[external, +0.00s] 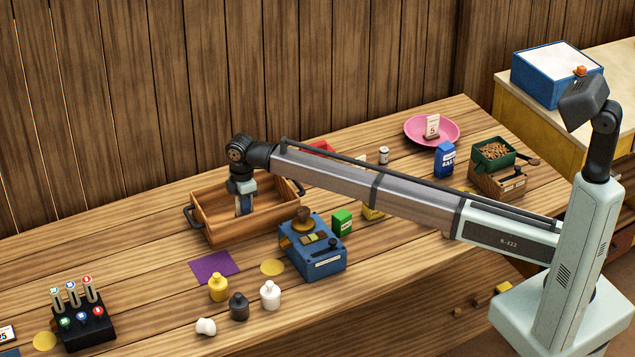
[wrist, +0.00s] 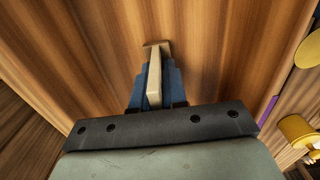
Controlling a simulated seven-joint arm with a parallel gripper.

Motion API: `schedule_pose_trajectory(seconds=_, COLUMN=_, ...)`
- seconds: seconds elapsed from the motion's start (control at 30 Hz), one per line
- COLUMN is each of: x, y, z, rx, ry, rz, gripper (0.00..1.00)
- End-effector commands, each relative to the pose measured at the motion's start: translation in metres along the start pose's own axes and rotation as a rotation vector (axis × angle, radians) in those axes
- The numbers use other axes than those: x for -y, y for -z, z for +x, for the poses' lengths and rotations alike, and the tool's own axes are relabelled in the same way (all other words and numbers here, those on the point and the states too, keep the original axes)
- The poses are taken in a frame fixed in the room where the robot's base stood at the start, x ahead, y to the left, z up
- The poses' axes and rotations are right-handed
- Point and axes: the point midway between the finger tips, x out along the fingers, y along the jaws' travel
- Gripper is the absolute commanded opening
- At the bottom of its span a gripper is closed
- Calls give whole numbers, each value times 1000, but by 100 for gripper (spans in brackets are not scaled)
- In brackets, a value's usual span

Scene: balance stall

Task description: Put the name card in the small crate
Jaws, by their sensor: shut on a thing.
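My gripper (wrist: 154,80) is shut on a thin cream piece, seen edge-on in the wrist view, which looks like the name card (wrist: 154,78). Its face does not show, so any writing on it is hidden. In the external view my gripper (external: 244,208) points down inside the open wooden crate with dark handles (external: 214,237), low between its walls. Whether the card touches the crate floor cannot be told. This crate is the likely small crate; a smaller brown box (external: 497,183) stands at the far right of the table.
A blue boxed device (external: 318,262) stands close to the crate's right front. A purple cloth (external: 214,266) and several small bottles, one yellow (external: 218,288), are in front. A pink plate (external: 420,141) holds a number card. A black rack (external: 84,328) stands at the left.

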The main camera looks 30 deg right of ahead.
Motion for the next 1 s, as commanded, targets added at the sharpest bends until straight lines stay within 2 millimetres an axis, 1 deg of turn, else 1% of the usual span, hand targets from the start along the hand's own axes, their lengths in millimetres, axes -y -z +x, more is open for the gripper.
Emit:
schedule_pose_trajectory(seconds=0.17, x=0, y=0, z=2, rx=0, ry=1, rz=0, gripper=0)
schedule_pose_trajectory(seconds=0.2, x=0, y=0, z=3, rx=0, ry=1, rz=0, gripper=13)
schedule_pose_trajectory(seconds=0.47, x=0, y=0, z=3, rx=0, ry=0, rz=0, gripper=38)
schedule_pose_trajectory(seconds=0.77, x=0, y=0, z=0, rx=0, ry=0, rz=0, gripper=38)
schedule_pose_trajectory(seconds=0.87, x=0, y=0, z=-8, rx=0, ry=0, rz=0, gripper=38)
schedule_pose_trajectory(seconds=1.0, x=0, y=0, z=-29, rx=-1, ry=-1, rz=0, gripper=38)
